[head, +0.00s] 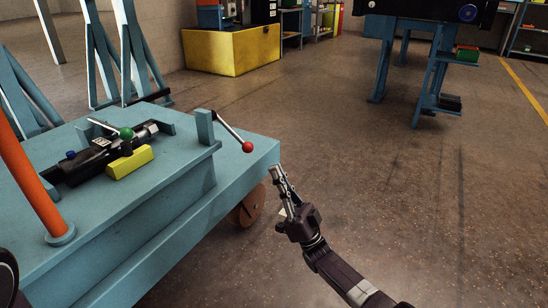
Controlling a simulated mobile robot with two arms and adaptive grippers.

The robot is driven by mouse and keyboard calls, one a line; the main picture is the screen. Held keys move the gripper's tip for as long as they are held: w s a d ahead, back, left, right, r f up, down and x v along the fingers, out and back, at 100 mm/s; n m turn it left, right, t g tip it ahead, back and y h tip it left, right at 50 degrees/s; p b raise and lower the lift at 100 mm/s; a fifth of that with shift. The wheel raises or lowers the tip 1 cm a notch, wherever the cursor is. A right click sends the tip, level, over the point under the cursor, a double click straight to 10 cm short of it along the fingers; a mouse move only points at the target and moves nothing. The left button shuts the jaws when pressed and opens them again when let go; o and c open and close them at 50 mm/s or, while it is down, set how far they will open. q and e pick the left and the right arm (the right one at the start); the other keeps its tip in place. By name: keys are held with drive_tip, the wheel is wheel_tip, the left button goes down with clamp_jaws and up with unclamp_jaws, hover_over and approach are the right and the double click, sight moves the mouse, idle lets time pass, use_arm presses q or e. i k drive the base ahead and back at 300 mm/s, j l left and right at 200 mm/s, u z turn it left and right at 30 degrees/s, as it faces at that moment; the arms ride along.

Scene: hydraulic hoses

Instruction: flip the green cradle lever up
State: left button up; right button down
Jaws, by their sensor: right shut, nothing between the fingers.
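The green cradle lever (126,133) is a thin metal rod with a green ball on its end. It lies low over the black hydraulic cylinder on the light-blue cart (190,190), with the ball toward the right. My right gripper (277,172) is shut and empty, in the air just off the cart's right edge. It is well to the right of the green ball and touches nothing I can see. My left gripper is not in view.
A lever with a red ball (247,147) sticks out from a block at the cart's right edge, between my right gripper and the green lever. A yellow block (130,162) lies by the cylinder. An orange post (35,188) stands at the left.

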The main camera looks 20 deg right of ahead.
sight(126, 134)
drive_tip(key=k, duration=1)
